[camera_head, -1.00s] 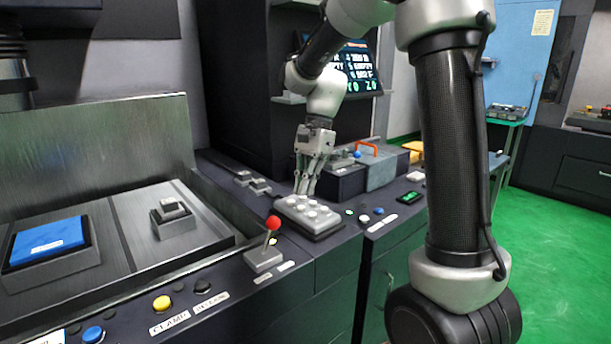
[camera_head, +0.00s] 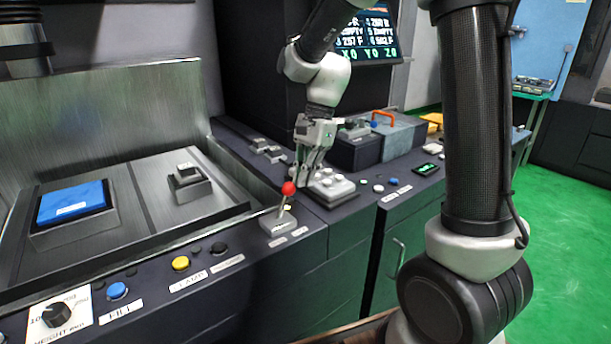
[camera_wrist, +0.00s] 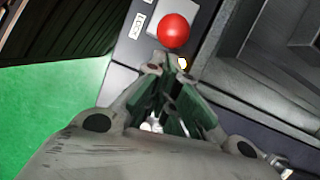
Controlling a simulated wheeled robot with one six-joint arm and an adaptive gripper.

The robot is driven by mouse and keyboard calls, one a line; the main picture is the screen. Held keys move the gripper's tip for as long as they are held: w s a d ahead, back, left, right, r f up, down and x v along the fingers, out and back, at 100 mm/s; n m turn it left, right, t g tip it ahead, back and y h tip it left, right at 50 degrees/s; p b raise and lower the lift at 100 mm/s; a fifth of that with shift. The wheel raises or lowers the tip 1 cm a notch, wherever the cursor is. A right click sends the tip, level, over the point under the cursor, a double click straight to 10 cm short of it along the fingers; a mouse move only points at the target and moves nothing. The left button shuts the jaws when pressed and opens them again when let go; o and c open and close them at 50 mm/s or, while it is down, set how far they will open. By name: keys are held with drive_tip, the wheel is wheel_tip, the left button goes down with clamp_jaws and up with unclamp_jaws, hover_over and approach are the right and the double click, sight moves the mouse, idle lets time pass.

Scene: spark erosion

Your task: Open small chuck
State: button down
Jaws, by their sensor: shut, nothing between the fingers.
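A small grey block fixture (camera_head: 188,188) with a smaller block on top, apparently the small chuck, stands on the right part of the metal work table. My gripper (camera_head: 302,182) is shut and empty, pointing down just behind and right of the red-ball lever (camera_head: 289,188). In the wrist view, my gripper (camera_wrist: 173,68) has its fingers together, close to the red ball (camera_wrist: 174,30); I cannot tell whether they touch it.
A blue block (camera_head: 72,203) lies on the table's left part. A blue button (camera_head: 117,290) and a dial (camera_head: 57,314) are at front left. An orange-handled box (camera_head: 380,145) stands behind. Green floor is free at right.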

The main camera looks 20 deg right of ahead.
drive_tip(key=shift+s+a+r+h, duration=0.1)
drive_tip(key=shift+a+r+h, duration=0.15)
drive_tip(key=shift+h, duration=0.05)
drive_tip(key=shift+a+r+t, duration=0.15)
drive_tip(key=shift+a+t, duration=0.05)
drive_tip(key=shift+t, duration=0.1)
drive_tip(key=a+h, duration=0.1)
drive_tip(key=s+a+r+t+h, duration=0.1)
drive_tip(key=a+h, duration=0.1)
drive_tip(key=a+r+h, duration=0.1)
drive_tip(key=h, duration=0.1)
drive_tip(key=shift+s+a+r, duration=0.15)
drive_tip(key=shift+s+a, duration=0.2)
drive_tip(key=shift+a, duration=0.05)
drive_tip(key=shift+s+a+r+t+h, duration=0.1)
drive_tip(key=shift+s+a+t+h, duration=0.1)
drive_tip(key=shift+a+h, duration=0.35)
drive_tip(key=shift+s+a+f+t+h, duration=0.1)
drive_tip(key=shift+s+a+t+h, duration=0.15)
drive_tip(key=shift+a, duration=0.45)
drive_tip(key=shift+s+a+r+t+h, duration=0.1)
drive_tip(key=shift+s+a+t+h, duration=0.05)
drive_tip(key=shift+a+h, duration=0.45)
